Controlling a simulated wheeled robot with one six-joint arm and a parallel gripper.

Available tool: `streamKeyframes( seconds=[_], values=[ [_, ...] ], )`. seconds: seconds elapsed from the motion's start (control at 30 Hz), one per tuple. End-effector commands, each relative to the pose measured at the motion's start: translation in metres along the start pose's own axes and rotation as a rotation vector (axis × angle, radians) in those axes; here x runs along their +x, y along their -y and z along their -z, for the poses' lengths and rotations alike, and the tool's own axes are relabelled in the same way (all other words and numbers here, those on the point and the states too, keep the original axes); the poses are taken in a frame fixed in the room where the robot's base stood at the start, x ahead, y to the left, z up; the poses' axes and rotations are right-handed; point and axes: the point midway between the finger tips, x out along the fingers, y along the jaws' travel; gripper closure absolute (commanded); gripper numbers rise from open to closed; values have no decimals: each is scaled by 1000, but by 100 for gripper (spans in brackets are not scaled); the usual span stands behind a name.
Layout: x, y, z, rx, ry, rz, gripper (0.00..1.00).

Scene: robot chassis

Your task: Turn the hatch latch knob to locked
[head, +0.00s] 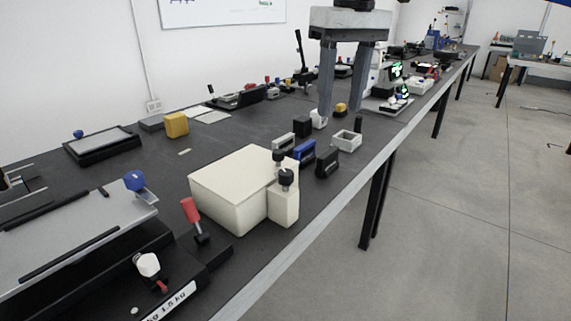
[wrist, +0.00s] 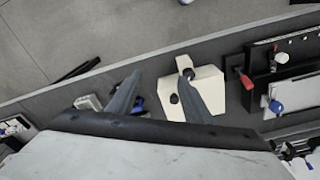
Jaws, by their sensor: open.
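My gripper (head: 341,112) is open and empty, its two grey fingers pointing down over the bench beyond a cream box (head: 232,190). The box has a smaller block on its right side. A rear black knob (head: 279,155) and a front black knob (head: 286,177) stand on the box and block. In the wrist view my gripper (wrist: 159,68) has its right finger overlapping the cream box (wrist: 205,78), with a black knob (wrist: 188,73) beside that finger. A grey plate with a blue knob (head: 135,181) lies at left. No label shows which knob is the hatch latch.
A red-handled lever (head: 191,211) stands close left of the box. The bench's front edge (head: 318,197) runs close by, with open floor to the right.

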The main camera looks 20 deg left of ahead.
Motion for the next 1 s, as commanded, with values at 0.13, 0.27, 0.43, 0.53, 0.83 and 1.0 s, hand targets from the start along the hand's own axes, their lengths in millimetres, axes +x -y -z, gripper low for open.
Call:
streamKeyframes(
  seconds=[0.13, 0.27, 0.43, 0.53, 0.83, 1.0],
  values=[
    [-14, 47, 30, -85, 38, 4, 54],
    [-22, 74, 43, -130, 59, 5, 54],
    [-25, 88, 49, -154, 72, 5, 54],
    [-20, 89, 48, -155, 74, 5, 54],
    [24, 88, 44, -154, 75, 5, 54],
    [55, 88, 42, -154, 75, 5, 54]
  ],
)
